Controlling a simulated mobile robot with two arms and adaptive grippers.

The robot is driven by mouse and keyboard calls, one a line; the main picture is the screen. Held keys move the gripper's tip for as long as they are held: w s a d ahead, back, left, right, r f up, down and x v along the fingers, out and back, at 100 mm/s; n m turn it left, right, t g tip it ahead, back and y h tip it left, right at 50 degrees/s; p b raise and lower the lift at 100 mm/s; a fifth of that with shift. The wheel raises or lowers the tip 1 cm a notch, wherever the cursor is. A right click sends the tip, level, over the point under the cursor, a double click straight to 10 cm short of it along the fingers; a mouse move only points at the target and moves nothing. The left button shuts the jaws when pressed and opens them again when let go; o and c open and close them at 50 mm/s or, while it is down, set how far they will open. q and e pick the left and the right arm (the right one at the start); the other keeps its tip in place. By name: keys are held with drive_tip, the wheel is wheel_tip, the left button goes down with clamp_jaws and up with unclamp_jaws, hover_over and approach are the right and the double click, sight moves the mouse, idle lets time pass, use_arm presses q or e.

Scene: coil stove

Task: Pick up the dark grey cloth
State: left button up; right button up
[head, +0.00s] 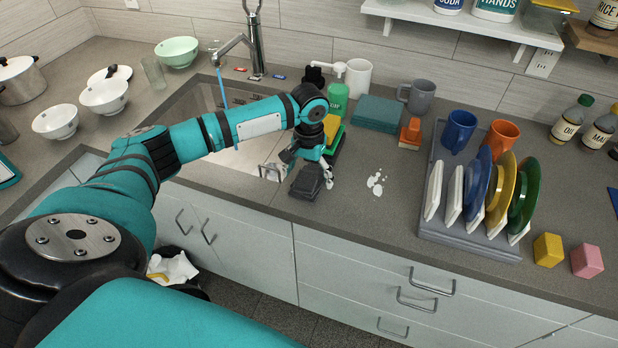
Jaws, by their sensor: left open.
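The dark grey cloth (306,184) looks like a small folded block on the counter, just right of the sink near the front edge. My left gripper (308,166) points down right over it, open, with one finger to the left and one to the right. The gripper hides the cloth's far part. I cannot tell whether the fingers touch it. My right gripper is out of view.
Behind the gripper are yellow and green sponges (334,134), a green soap bottle (338,98) and a folded teal cloth (378,113). White spots (376,184) lie to the right, before the dish rack (466,238). The sink (232,158) is left.

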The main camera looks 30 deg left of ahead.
use_arm(q)
drive_tip(key=shift+f, duration=0.8)
drive_tip(key=c, duration=1.3)
